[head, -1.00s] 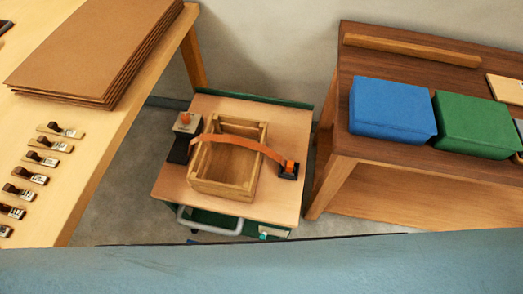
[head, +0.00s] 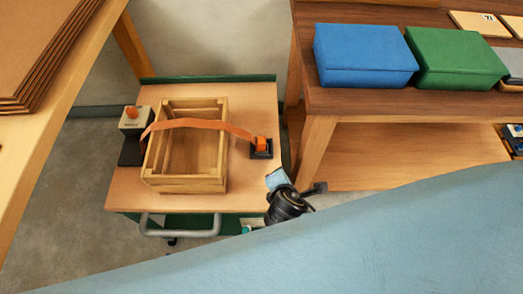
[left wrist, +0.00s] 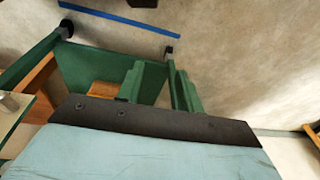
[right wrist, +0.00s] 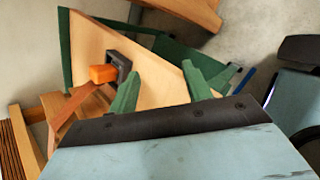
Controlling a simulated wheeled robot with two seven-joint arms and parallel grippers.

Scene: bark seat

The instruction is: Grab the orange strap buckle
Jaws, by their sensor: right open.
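The orange strap buckle (head: 261,144) sits in a black holder (head: 262,155) at the right of the small cart top. Its orange strap (head: 200,123) arches left across a wooden crate (head: 188,186). In the right wrist view the buckle (right wrist: 103,74) lies left of my right gripper (right wrist: 160,67), whose green fingers are apart and empty. In the head view a dark part of my right arm shows just below and right of the buckle, not touching it. My left gripper (left wrist: 160,70) has its green fingers apart, with nothing visible between them. It is hidden in the head view.
A post with an orange knob (head: 132,112) stands left of the crate. The cart (head: 120,190) has a metal handle (head: 180,232) in front. A workbench with blue (head: 365,55) and green (head: 455,58) boxes stands right, close to the cart. Another table is left.

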